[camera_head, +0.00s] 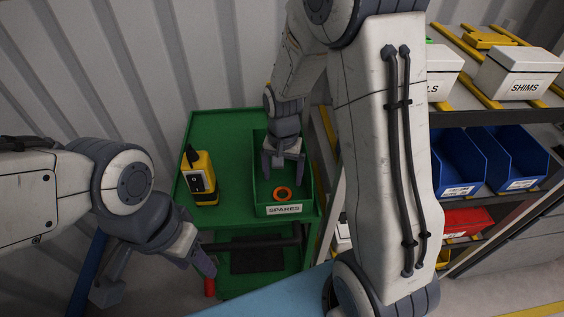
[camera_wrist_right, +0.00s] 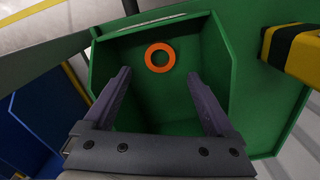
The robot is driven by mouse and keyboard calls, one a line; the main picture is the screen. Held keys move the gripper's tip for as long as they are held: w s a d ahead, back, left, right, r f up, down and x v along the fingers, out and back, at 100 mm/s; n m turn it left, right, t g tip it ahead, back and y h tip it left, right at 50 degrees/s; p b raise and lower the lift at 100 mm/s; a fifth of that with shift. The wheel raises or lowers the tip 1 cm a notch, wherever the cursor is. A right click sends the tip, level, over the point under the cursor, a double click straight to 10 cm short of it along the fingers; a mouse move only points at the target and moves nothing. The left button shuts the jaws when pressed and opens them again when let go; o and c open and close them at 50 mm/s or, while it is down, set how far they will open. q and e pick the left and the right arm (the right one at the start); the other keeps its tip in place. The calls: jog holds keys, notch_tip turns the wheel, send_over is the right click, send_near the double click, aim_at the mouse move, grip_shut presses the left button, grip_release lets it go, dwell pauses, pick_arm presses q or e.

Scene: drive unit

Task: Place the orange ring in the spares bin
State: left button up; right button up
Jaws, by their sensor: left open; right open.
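The orange ring (camera_head: 282,193) lies flat inside the green spares bin (camera_head: 284,209), near its labelled front wall. In the right wrist view the ring (camera_wrist_right: 160,58) rests on the floor of the bin (camera_wrist_right: 215,70), close to one wall. My right gripper (camera_head: 283,173) is over the bin, behind the ring. Its fingers (camera_wrist_right: 164,85) are spread with nothing between them, and the ring is apart from them. My left gripper (camera_head: 160,283) hangs low at the left, away from the bin, and holds nothing that I can see.
The bin stands on a green cart (camera_head: 218,130). A yellow and black device (camera_head: 200,178) stands left of the bin. At the right, a shelf holds blue bins (camera_head: 456,165), a red bin (camera_head: 465,222) and a white SHIMS box (camera_head: 518,75). My right arm blocks part of the view.

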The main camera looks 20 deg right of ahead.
notch_tip(320, 180, up, 5)
jog(key=s+a+r+n, duration=0.3)
jog(key=s+a+n, duration=0.3)
jog(key=s, duration=0.4)
jog(key=s+a+r+n+y, duration=0.1)
jog(key=s+a+r+n, duration=0.2)
jog(key=s+a+n, duration=0.4)
jog(key=s+n, duration=0.1)
jog(key=s, duration=0.2)
jog(key=shift+s+a, duration=0.25)
jog(key=shift+r, duration=0.1)
